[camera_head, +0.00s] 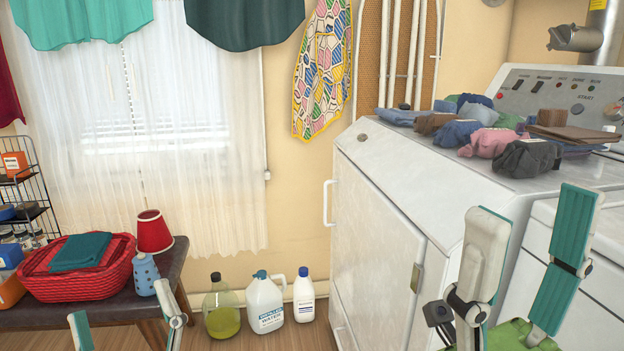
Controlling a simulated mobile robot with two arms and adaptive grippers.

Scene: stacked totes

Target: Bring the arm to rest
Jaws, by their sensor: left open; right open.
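My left gripper (120,302) shows at the bottom left edge, with its two fingers spread apart and nothing between them. It is in front of the dark bench. My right gripper (535,204) is at the lower right, in front of the white machine. Its pale finger and teal-padded finger point up and stand wide apart, with nothing between them. A green piece (512,337) shows at the bottom edge by its base; I cannot tell what it is. Most of both arms is out of view.
A white machine (375,235) carries several folded and bundled cloths (485,142). Several bottles (268,303) stand on the floor between bench and machine.

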